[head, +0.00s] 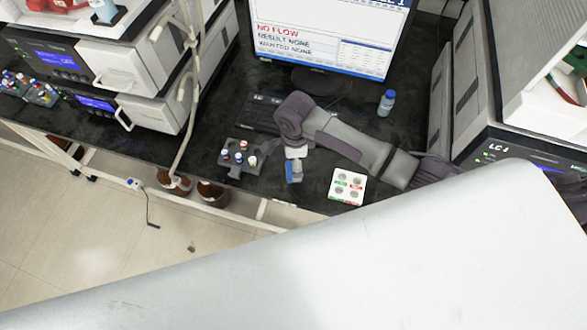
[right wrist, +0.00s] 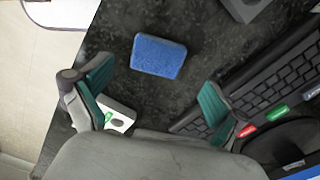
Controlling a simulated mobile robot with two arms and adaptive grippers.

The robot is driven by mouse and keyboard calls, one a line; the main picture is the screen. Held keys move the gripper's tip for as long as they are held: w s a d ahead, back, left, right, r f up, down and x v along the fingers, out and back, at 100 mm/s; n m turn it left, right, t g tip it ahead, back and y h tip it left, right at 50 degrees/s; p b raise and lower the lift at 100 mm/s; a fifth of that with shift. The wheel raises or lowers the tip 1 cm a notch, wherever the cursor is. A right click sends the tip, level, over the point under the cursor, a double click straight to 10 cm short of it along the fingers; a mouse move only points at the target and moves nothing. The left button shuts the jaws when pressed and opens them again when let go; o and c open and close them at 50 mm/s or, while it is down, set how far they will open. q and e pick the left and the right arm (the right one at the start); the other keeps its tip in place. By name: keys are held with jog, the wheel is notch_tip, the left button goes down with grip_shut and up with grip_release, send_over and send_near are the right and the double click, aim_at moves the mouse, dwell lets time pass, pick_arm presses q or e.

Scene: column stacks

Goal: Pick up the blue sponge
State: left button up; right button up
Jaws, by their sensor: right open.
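The blue sponge (right wrist: 158,56) lies flat on the dark speckled bench in the right wrist view, beyond my fingertips. In the head view it shows as a small blue patch (head: 293,173) near the bench's front edge, partly hard to make out beside my arm. My right gripper (right wrist: 155,86) is open and empty, its two green-padded fingers spread wide with the sponge ahead of the gap, apart from both. In the head view my right arm reaches in from the right and its wrist is bent above the bench. My left gripper is not in view.
A dark vial rack (head: 243,160) stands left of the sponge, and a white holder (head: 347,187) with round wells stands to its right. A keyboard (head: 262,112), a monitor (head: 330,35) and a blue-capped bottle (head: 386,103) are behind. Instruments flank both sides.

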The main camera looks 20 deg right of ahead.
jog(key=shift+s+a+f, duration=0.1)
jog(key=shift+f, duration=0.55)
jog(key=shift+s+a+f, duration=0.1)
jog(key=shift+f, duration=1.05)
jog(key=c, duration=0.9)
jog(key=shift+c, duration=0.5)
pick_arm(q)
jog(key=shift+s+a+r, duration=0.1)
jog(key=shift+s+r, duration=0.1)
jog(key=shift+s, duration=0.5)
pick_arm(e)
jog(key=shift+r, duration=0.1)
